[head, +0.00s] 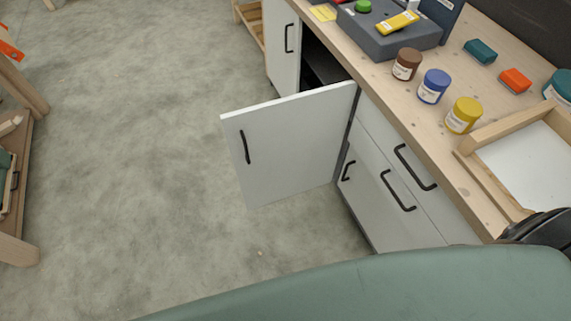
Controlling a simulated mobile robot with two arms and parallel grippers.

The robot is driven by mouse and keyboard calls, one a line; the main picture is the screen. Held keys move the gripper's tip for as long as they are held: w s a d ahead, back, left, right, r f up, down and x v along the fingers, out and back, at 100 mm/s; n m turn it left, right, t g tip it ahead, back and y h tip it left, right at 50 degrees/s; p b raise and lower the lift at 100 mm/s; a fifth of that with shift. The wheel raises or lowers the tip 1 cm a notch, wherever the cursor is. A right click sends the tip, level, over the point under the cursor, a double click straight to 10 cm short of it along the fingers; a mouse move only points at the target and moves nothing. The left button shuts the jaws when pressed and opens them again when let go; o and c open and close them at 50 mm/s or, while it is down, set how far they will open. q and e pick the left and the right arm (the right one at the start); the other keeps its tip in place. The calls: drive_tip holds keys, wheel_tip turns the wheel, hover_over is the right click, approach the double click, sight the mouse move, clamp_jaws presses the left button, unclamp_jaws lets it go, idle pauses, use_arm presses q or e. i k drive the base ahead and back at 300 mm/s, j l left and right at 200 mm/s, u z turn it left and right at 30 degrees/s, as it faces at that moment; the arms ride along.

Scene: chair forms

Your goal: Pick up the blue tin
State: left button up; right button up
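The blue tin (434,86) stands upright on the wooden worktop near its front edge. It has a white label and a blue lid. It stands between a brown tin (407,64) on its left and a yellow tin (463,115) on its right, apart from both. No gripper is near it. My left gripper is not in view. A black rounded part shows at the lower right edge, perhaps of my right arm, but no gripper fingers show.
A white cabinet door (290,146) hangs open into the floor space below the worktop (440,140). A wooden tray (485,185) lies right of the tins. Teal (481,51) and orange (515,80) blocks lie behind. A green curved surface fills the bottom edge.

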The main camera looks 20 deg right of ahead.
sight(434, 83)
drive_tip(key=z, duration=1.55)
